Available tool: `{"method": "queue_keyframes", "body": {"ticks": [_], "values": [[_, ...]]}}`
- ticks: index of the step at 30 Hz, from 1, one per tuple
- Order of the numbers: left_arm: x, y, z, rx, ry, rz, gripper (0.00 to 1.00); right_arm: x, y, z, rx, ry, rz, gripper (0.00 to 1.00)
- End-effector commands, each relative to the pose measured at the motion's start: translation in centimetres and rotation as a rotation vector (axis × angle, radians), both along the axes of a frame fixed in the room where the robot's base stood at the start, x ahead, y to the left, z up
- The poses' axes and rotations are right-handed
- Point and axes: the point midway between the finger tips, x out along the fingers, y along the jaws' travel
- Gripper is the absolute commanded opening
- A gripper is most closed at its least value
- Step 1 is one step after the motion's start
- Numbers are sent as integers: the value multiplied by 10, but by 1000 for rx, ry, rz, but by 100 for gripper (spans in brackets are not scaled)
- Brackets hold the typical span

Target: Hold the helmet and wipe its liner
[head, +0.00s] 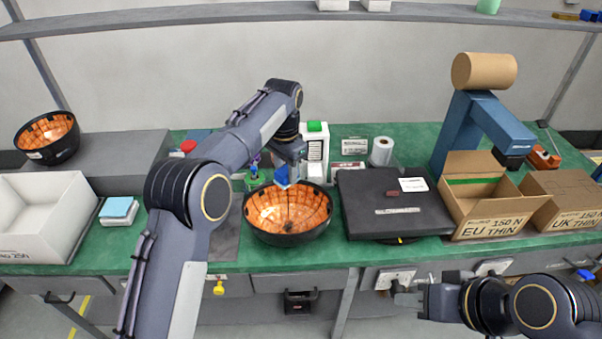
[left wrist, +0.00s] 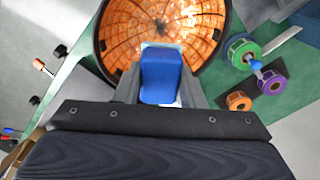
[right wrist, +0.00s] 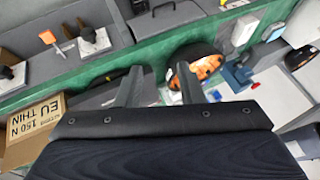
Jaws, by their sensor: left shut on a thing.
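A black helmet (head: 268,238) lies upturned on the green bench, its orange liner (head: 285,207) facing up. It also shows in the left wrist view (left wrist: 101,38). My left gripper (head: 286,168) is shut on a blue block (left wrist: 161,78) with a pale edge, a wiping pad by its look. The pad hangs over the helmet's back part; I cannot tell whether it touches the liner. My right gripper (head: 403,299) is open and empty, low in front of the bench edge, apart from the helmet. A second upturned helmet (head: 62,153) sits on a grey block at the left.
A black flat case (head: 392,222) lies right of the helmet, with open cardboard boxes (head: 470,223) beyond. A white bin (head: 38,245) and a stack of pale blue cloths (head: 118,209) are at the left. Coloured rolls (left wrist: 238,100) stand near the helmet. Drawer handles line the bench front.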

Motion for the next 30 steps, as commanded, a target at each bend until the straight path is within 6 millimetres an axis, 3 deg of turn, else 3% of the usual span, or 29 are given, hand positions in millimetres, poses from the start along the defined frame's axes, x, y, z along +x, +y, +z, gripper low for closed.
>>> {"method": "queue_keyframes", "body": {"ticks": [5,14,24,30], "values": [[0,0,0,-1,-1,0,18,33,1,11,-66,-28,231,34],[0,0,0,-1,-1,0,18,127,15,9,-278,-127,803,34],[0,0,0,-1,-1,0,18,231,65,-36,-587,-229,1497,34],[0,0,0,-1,-1,0,18,270,97,-65,-745,-267,1848,34]]}}
